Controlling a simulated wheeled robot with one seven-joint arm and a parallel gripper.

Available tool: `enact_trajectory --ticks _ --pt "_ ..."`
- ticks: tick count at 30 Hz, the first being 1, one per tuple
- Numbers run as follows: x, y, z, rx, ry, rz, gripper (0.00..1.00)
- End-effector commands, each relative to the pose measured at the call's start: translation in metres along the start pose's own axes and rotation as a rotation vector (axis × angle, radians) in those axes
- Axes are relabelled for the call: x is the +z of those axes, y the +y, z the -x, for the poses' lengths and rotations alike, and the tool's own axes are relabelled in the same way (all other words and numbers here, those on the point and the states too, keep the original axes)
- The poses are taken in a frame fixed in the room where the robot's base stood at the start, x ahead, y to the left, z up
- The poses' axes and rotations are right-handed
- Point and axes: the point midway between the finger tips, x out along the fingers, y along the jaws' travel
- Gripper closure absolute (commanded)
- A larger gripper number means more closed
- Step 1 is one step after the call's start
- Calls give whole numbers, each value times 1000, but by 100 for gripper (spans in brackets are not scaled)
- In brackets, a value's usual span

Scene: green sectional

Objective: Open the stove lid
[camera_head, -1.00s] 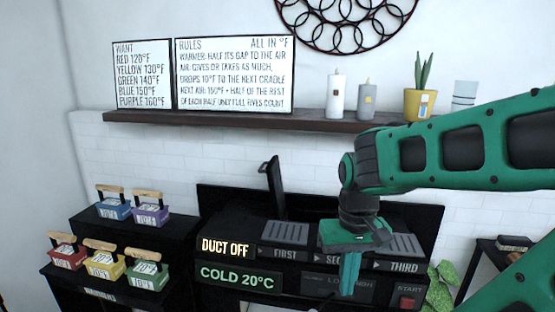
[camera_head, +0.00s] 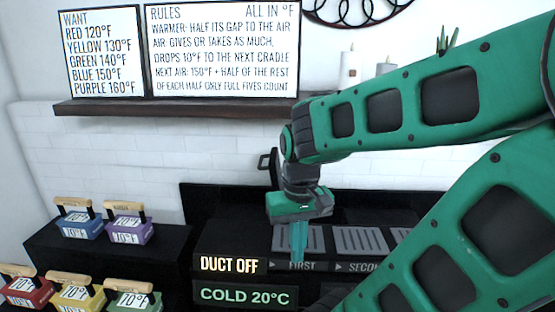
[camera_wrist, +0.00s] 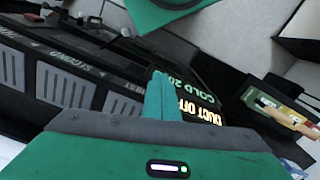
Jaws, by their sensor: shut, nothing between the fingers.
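The black stove (camera_head: 225,235) stands against the wall, with lit panels reading DUCT OFF and COLD 20°C and slatted grey cradles (camera_head: 362,240) labelled FIRST and SECOND. A dark upright panel with a handle (camera_head: 263,163), which looks like a raised lid, shows at its back left, mostly hidden by my arm. My gripper (camera_head: 298,252) points down over the FIRST cradle, fingers together and empty. In the wrist view the closed fingers (camera_wrist: 162,100) appear before the lit stove panels (camera_wrist: 193,97). I cannot tell whether they touch the stove.
Several coloured boxes with wooden handles, among them a blue box (camera_head: 80,228) and a red box (camera_head: 27,292), sit on stepped black stands at left. A shelf (camera_head: 180,106) above holds the sign boards (camera_head: 222,50) and candles. My arm covers the right side.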

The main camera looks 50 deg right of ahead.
Motion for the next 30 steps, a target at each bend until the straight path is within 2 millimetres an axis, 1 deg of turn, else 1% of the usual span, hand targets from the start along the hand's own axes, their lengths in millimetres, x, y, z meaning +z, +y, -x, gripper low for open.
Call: enact_trajectory --ticks 2,5,8,11,12,14,15,17,18,21,25,27,30 --pt "7 5 6 -11 15 -2 100" --pt "-4 4 13 -30 34 -17 100" --pt "-30 1 26 -67 69 -45 100" --pt "-66 2 46 -118 124 -79 100" --pt "-82 5 55 -140 149 -93 100" --pt "-104 10 69 -171 186 -112 100" --pt "-119 14 78 -191 211 -123 100" --pt "-140 23 91 -220 248 -140 100" --pt "-153 30 100 -238 272 -151 100" --pt "-183 51 123 -281 334 -174 100" --pt "-210 79 149 -327 402 -194 100" --pt "-220 93 160 -347 431 -202 100" --pt "-228 107 171 -367 460 -205 100"
